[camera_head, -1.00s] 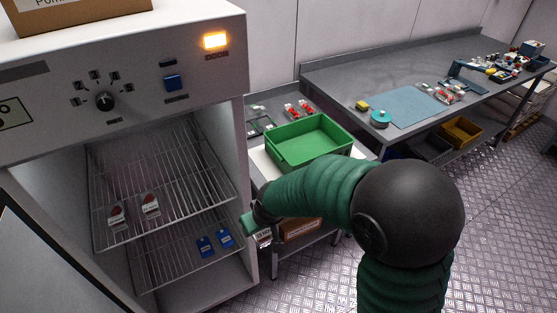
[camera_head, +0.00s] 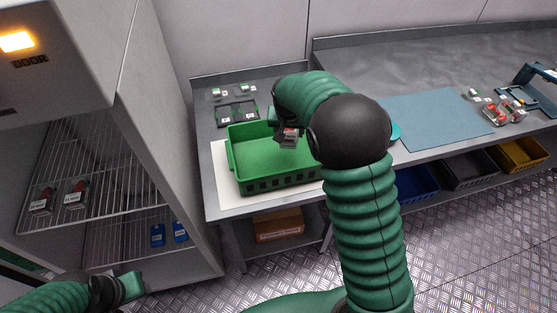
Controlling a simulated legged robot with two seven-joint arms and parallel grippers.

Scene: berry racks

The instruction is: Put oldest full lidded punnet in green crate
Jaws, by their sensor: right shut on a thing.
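My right gripper (camera_head: 289,128) is shut on a small clear punnet (camera_head: 290,139) with a pale label. It holds the punnet over the right back part of the green crate (camera_head: 262,158). The crate stands on a white sheet on the grey table, and its visible floor is bare. Two more punnets with red contents, one at the left (camera_head: 42,200) and one beside it (camera_head: 75,193), sit on the upper wire shelf of the open cabinet. My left gripper (camera_head: 130,286) is low at the left, in front of the cabinet; its jaw gap is unclear.
Blue items (camera_head: 158,235) rest on the lower cabinet shelf. A blue mat (camera_head: 432,116) lies to the right. A cardboard box (camera_head: 278,224) sits below the table.

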